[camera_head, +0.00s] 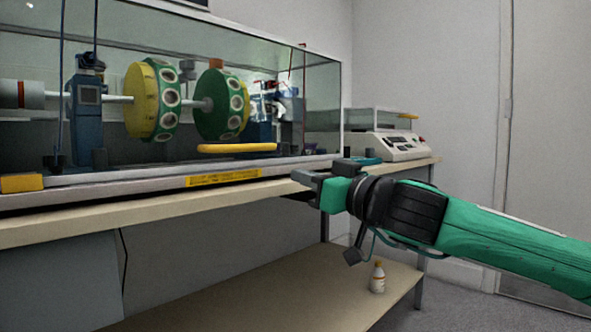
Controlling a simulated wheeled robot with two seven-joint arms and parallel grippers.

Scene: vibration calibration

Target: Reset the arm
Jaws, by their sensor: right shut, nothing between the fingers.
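My right arm comes in from the right edge, with a green link and a black wrist. My right gripper (303,178) is shut with nothing in it. It is at the front edge of the bench in the picture, just right of the yellow label strip; I cannot tell whether it touches the bench. My left gripper and left arm are not in this view.
A long bench (150,214) carries a glass-cased rotor rig with yellow and green discs (211,104). A scale-like instrument (387,145) stands at its right end. A small bottle (377,277) stands on the lower shelf. Open floor (470,300) lies right of the bench.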

